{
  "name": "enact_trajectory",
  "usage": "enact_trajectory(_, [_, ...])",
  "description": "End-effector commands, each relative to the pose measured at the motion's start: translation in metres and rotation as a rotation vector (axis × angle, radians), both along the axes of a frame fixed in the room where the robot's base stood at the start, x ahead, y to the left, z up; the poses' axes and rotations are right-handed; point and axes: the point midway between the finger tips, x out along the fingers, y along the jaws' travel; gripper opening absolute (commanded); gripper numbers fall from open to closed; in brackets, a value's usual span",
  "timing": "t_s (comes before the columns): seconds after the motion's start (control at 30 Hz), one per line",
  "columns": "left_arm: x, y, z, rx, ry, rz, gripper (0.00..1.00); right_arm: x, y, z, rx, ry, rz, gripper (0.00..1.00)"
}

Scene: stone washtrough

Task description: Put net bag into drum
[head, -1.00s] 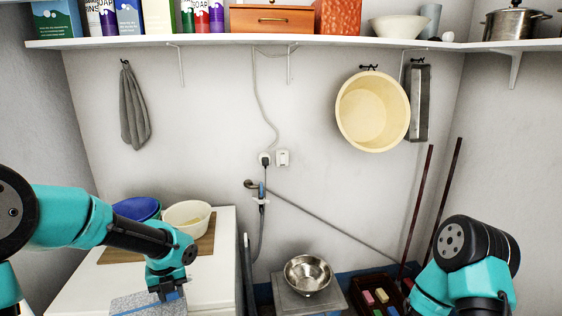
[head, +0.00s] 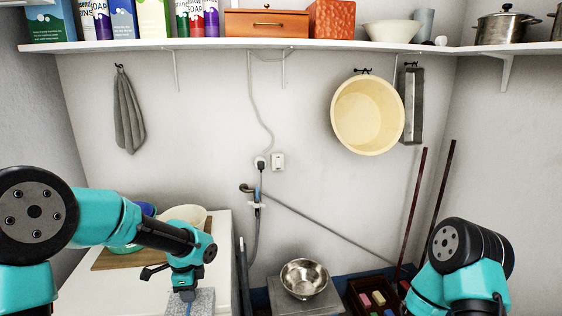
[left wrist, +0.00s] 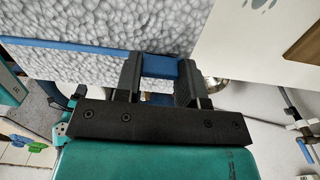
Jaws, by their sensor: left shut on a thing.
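My left gripper (head: 187,293) is low at the left in the head view, over the front of the white top. It is shut on the blue band of a grey-white mottled, flat-sided thing, which looks like the net bag (head: 203,302). In the left wrist view my left gripper (left wrist: 162,62) has its fingers at either side of that blue band, and the mottled net bag (left wrist: 70,84) spreads to the left and beyond. The bag's lower part is cut off in the head view. I cannot make out the drum. My right gripper is out of view.
The white top (head: 222,255) carries a wooden board (head: 105,262) with a cream bowl (head: 190,214) and a blue bowl (head: 148,209). A steel bowl (head: 304,278) stands right of it, beside a dark crate (head: 355,300) of coloured blocks. A shelf (head: 215,45) runs above.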

Motion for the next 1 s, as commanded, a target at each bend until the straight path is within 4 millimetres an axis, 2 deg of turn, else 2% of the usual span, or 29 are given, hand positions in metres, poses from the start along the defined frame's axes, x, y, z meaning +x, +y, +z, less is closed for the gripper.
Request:
enact_trajectory(0.7, [0.024,-0.040,-0.008,-0.001,0.000,0.902,0.00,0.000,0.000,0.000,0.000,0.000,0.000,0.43])
enact_trajectory(1.0, [0.029,-0.049,-0.009,-0.001,0.001,1.108,0.00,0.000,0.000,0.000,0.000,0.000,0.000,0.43])
